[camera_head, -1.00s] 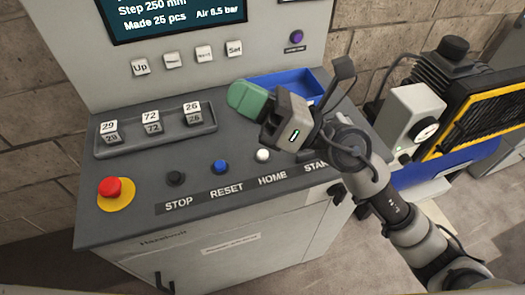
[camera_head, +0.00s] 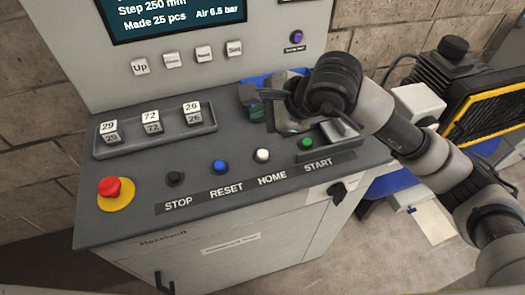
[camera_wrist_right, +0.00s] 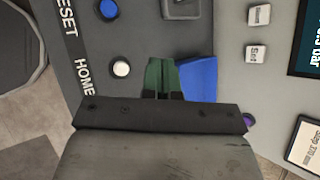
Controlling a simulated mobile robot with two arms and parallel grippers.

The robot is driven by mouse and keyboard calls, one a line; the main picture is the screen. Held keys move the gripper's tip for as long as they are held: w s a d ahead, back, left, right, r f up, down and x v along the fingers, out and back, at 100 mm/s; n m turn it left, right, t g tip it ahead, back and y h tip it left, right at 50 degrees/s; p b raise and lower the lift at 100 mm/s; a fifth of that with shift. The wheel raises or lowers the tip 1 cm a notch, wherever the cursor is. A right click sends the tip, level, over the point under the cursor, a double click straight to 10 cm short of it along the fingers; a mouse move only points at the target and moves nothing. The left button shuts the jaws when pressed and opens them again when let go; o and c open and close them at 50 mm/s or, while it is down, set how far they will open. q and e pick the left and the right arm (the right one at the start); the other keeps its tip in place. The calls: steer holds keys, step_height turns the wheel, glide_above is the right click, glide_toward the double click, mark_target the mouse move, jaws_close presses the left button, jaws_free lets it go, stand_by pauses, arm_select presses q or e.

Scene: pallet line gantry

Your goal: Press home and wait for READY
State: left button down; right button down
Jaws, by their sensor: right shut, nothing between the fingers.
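The white HOME button (camera_head: 262,155) sits on the sloped grey desk above its HOME label, between the blue RESET and green START buttons. It also shows in the right wrist view (camera_wrist_right: 121,69), left of my fingertips. My right gripper (camera_head: 256,109) is shut and empty, with green fingertips. It is above the back of the desk, behind HOME and apart from it, by the blue tray. Its fingertips also show in the wrist view (camera_wrist_right: 162,76). The screen (camera_head: 170,12) shows step, made pieces and air pressure. Its top is cut off, and no READY shows. My left gripper is not in view.
The black STOP button (camera_head: 175,178), RESET (camera_head: 220,167) and START (camera_head: 306,143) line the front. A red emergency button (camera_head: 112,188) is at the left. A grey tray of number blocks (camera_head: 120,150) lies behind. The blue tray (camera_wrist_right: 198,80) is beside my fingers.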

mark_target(262, 155)
step_height(262, 155, down, 8)
steer(key=b, duration=0.4)
steer(key=shift+b, duration=0.4)
steer(key=shift+f+b, duration=0.4)
steer(key=shift+b, duration=0.05)
stand_by(1.3)
steer(key=shift+f+b, duration=0.35)
steer(key=shift+b, duration=0.35)
